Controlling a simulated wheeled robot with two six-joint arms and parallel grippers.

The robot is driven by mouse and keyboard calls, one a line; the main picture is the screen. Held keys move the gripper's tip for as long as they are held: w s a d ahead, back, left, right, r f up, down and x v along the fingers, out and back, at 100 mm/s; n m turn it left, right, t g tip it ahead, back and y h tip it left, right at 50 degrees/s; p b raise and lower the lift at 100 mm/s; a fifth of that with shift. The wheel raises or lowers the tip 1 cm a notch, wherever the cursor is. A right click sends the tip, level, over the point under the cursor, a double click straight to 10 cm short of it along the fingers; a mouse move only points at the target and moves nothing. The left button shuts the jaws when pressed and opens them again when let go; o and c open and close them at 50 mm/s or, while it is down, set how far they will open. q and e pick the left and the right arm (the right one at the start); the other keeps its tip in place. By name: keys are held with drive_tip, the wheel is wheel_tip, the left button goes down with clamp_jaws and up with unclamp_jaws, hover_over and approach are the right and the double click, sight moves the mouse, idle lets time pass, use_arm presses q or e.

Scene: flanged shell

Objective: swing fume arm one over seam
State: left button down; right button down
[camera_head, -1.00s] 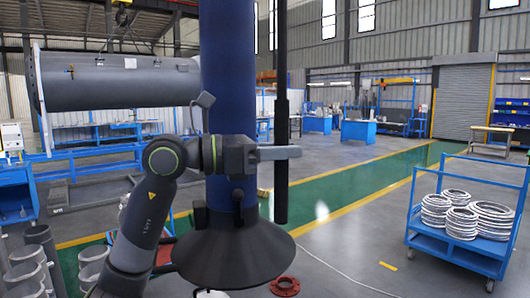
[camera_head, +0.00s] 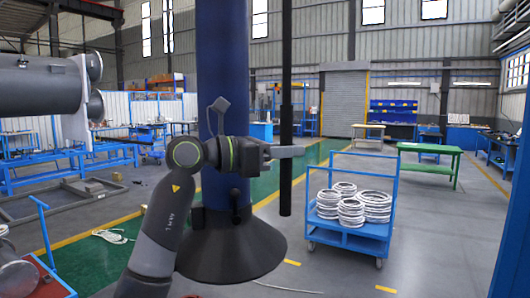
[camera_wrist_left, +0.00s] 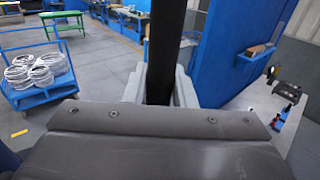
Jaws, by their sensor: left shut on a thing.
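The fume arm shows as a thick blue duct (camera_head: 222,80) hanging down to a wide black cone hood (camera_head: 232,255) in the middle of the head view. A black upright bar (camera_head: 286,90) runs beside the duct on its right. My left gripper (camera_head: 286,151) is shut on this bar, which also passes between the fingers in the left wrist view (camera_wrist_left: 163,50). A grey flanged shell (camera_head: 45,92) lies level at the far left, partly cut off by the frame, well apart from the hood. I cannot make out its seam. My right gripper is out of view.
A blue cart (camera_head: 349,237) with several stacks of pale rings stands right of the hood. A green table (camera_head: 432,163) is behind it. Blue benches line the left. A blue panel edge (camera_head: 512,240) is at the right. The floor before the cart is clear.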

use_arm(q)
drive_tip(key=shift+w+d+r, duration=0.15)
drive_tip(key=shift+w+d, duration=0.4)
drive_tip(key=shift+d, duration=0.15)
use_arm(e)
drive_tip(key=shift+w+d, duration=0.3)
use_arm(q)
drive_tip(key=c, duration=1.5)
unclamp_jaws()
drive_tip(key=shift+c, duration=0.2)
drive_tip(key=shift+o, duration=1.1)
drive_tip(key=shift+a, duration=0.15)
drive_tip(key=shift+o, duration=0.3)
drive_tip(key=shift+s+a, duration=0.15)
drive_tip(key=shift+a, duration=0.05)
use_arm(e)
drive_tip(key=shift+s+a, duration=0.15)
use_arm(q)
drive_tip(key=shift+d, duration=0.1)
